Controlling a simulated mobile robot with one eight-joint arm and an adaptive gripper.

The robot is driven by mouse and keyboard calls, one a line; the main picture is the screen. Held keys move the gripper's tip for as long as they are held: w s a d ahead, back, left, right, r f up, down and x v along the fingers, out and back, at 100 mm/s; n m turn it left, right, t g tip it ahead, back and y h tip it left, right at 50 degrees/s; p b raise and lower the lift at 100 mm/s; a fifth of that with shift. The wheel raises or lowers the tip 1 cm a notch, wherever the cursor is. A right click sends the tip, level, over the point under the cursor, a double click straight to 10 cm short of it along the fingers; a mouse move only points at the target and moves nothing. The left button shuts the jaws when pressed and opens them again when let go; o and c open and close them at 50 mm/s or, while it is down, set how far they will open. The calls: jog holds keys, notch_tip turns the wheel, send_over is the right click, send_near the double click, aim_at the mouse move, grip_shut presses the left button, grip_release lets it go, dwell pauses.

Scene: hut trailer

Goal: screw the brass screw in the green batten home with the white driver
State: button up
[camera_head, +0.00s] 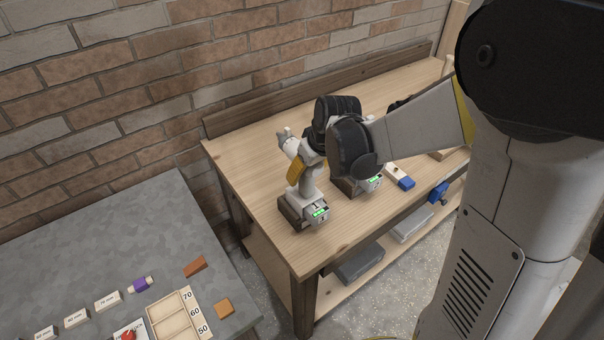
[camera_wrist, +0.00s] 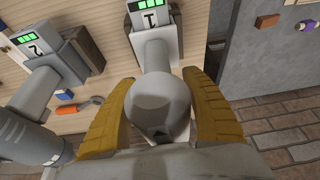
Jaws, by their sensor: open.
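A pale grey-white driver (camera_head: 306,190) stands on its battery base near the left end of the wooden bench. In the wrist view the pale driver (camera_wrist: 155,57) has a "1" and green lights on its base. My gripper (camera_wrist: 160,82) is open, with one yellow finger on each side of this driver's body; I cannot tell whether either touches it. In the head view my gripper (camera_head: 299,166) is at the driver's upper part. A second, greyer driver (camera_wrist: 57,77), marked "2", stands beside it, partly hidden by my arm in the head view. I see neither green batten nor brass screw.
A blue-and-white block (camera_head: 400,177) and an orange-handled tool (camera_wrist: 82,107) lie on the bench (camera_head: 260,190). A blue fitting (camera_head: 438,193) is at its front edge. A brick wall stands behind. A grey table (camera_head: 95,245) at left holds small blocks and a tray.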

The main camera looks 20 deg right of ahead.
jog(key=shift+w+f, duration=0.2)
jog(key=shift+f, duration=0.35)
jog(key=shift+c, duration=0.2)
jog(key=shift+r, duration=0.1)
grip_shut()
jog(key=shift+r, duration=0.1)
